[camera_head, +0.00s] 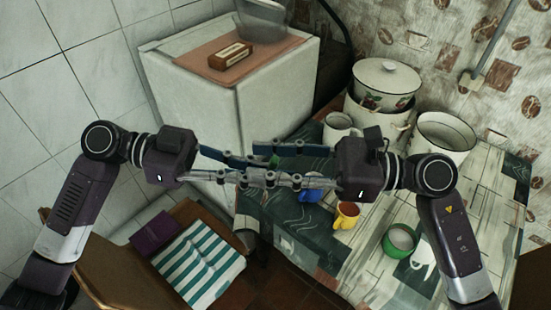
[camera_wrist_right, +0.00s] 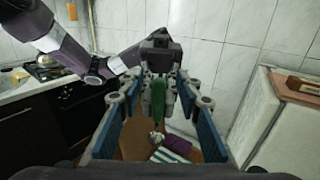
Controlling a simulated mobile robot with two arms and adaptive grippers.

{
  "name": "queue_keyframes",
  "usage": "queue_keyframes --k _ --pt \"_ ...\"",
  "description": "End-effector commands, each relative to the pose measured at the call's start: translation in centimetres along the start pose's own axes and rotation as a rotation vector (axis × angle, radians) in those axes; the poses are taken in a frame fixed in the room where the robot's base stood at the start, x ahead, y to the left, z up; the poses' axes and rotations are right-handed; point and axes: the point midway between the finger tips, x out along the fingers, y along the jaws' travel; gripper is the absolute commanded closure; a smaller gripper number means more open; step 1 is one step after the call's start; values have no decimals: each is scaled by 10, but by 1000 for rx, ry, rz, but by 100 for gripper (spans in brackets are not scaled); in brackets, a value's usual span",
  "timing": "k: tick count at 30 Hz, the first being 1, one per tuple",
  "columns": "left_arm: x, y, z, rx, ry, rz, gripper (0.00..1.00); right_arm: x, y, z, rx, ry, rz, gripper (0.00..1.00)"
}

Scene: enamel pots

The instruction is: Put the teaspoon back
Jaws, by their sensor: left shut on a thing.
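My left gripper (camera_head: 262,165) reaches in from the left and is shut on a slim green thing (camera_head: 273,161), which appears to be the teaspoon's handle. In the right wrist view, the green handle (camera_wrist_right: 158,97) hangs upright below my left gripper (camera_wrist_right: 158,78), with a small pale rounded end (camera_wrist_right: 156,137) beneath it. My right gripper (camera_head: 256,167) faces the left one; its blue-padded fingers are wide apart in its wrist view, on either side of the green handle and not touching it. Part of the handle is hidden by fingers in the head view.
A white cabinet (camera_head: 200,105) stands behind. A chair with a striped cloth (camera_head: 197,262) is at the lower left.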

Motion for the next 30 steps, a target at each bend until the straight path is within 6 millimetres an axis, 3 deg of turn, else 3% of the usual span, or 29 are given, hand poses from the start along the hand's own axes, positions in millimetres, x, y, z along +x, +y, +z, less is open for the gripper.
queue_keyframes --k 3,11,14,15,21,30 --pt "0 0 0 0 0 0 100 0 0 0 0 0 0 70" --pt "0 0 0 0 0 0 100 0 0 0 1 0 0 99" --pt "0 0 0 0 0 1 100 -1 0 0 1 0 -1 100" --pt "0 0 0 0 0 1 88 -1 0 0 0 -1 -1 100" --pt "0 0 0 0 0 1 69 -1 0 0 1 0 -1 100" --pt "-2 0 0 0 -1 -1 69 -1 0 0 1 0 0 100"
